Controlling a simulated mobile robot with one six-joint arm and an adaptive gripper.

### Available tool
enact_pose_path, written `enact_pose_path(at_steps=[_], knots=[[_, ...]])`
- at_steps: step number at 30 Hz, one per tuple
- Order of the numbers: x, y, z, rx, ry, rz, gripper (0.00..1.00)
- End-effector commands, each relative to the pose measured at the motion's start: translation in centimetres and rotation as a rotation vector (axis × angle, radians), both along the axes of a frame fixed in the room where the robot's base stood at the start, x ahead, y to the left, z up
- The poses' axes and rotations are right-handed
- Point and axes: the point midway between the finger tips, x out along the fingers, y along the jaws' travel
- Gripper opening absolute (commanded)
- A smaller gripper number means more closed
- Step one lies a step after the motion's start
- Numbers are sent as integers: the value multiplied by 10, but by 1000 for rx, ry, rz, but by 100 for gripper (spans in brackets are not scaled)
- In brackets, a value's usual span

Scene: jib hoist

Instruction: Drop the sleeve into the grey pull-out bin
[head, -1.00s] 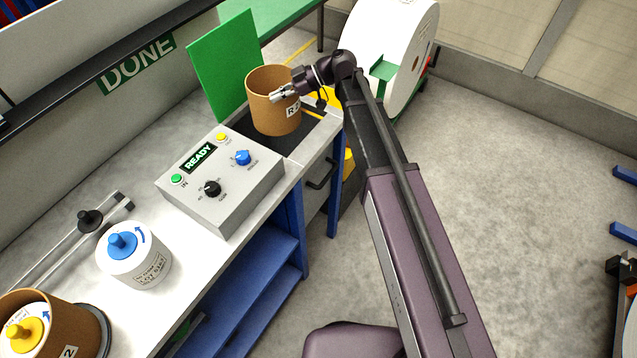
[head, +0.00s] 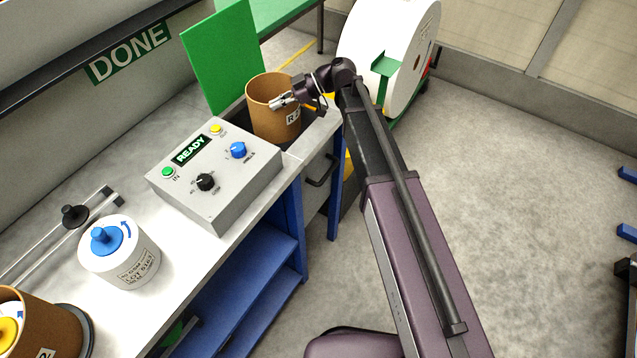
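The sleeve (head: 265,118) is an open brown cardboard tube with a white label beginning with "R". It stands nearly upright at the far end of the bench. My gripper (head: 283,102) is at its near right wall, and its fingers look closed over the rim. The grey pull-out bin (head: 318,190) has a dark handle on its front and a light rim. The sleeve's lower part is at the bin's dark opening and partly hidden by the control box and near rim. I cannot tell whether it touches the bottom.
The grey control box (head: 225,185), showing READY, stands close in front of the sleeve. A green panel (head: 225,60) rises behind it. A white roll (head: 415,50) is at the back. A capped white cylinder (head: 125,262) and another brown sleeve (head: 50,325) are nearer.

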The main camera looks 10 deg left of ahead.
Motion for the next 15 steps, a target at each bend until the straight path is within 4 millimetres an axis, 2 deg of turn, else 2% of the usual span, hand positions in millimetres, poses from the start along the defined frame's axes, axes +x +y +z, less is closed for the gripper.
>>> enact_pose_path(at_steps=[11, 12, 15], knots=[[0, 0, -2, 0, 0, 0, 0], [0, 0, -2, 0, 0, 0, 6], [0, 0, -2, 0, 0, 0, 36]])
